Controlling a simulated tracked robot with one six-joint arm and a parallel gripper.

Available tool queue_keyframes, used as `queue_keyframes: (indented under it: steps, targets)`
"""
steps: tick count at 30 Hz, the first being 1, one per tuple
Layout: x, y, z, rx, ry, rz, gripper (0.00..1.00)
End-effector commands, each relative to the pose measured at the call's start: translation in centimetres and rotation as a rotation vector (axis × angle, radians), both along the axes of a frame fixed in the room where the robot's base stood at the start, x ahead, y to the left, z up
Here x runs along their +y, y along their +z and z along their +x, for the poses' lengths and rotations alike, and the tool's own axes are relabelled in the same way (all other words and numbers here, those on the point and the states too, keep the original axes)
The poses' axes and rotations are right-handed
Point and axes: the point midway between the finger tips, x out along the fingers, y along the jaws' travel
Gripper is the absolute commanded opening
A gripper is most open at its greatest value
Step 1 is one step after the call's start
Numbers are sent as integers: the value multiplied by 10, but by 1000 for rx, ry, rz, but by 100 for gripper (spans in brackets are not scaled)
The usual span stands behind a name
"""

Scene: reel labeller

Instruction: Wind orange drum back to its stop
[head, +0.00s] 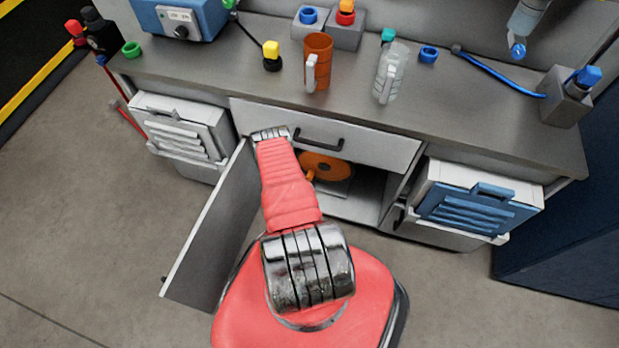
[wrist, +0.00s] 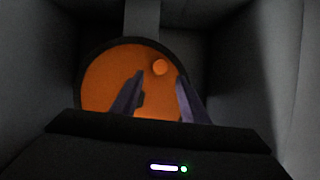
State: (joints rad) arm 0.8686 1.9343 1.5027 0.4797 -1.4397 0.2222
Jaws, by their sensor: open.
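The orange drum (head: 326,166) sits inside the open cupboard under the bench, partly hidden by my arm in the head view. In the wrist view the drum (wrist: 108,75) is a dark-rimmed orange disc seen face on. A round orange knob (wrist: 159,67) stands on its face, right of centre and toward the top. My gripper (wrist: 159,82) is open, its two fingers apart in front of the drum face. The knob appears between and just beyond the fingertips; contact cannot be told. The gripper is hidden in the head view.
The cupboard door (head: 212,228) hangs open left of my arm. A drawer front (head: 325,135) with a black handle is above the opening. An orange mug (head: 318,62) and a clear bottle (head: 392,73) stand on the bench. Grey cupboard walls (wrist: 245,65) flank the gripper.

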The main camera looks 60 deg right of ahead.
Motion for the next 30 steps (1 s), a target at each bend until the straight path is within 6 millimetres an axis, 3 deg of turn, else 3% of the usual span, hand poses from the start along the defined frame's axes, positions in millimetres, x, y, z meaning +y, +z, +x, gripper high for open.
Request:
queue_keyframes:
  steps: [12, 25, 30]
  targets:
    - [-46, -20, 8, 0, -1, 0, 41]
    - [-53, -23, 10, 1, 1, 1, 41]
    - [-53, -23, 10, 1, 1, 1, 30]
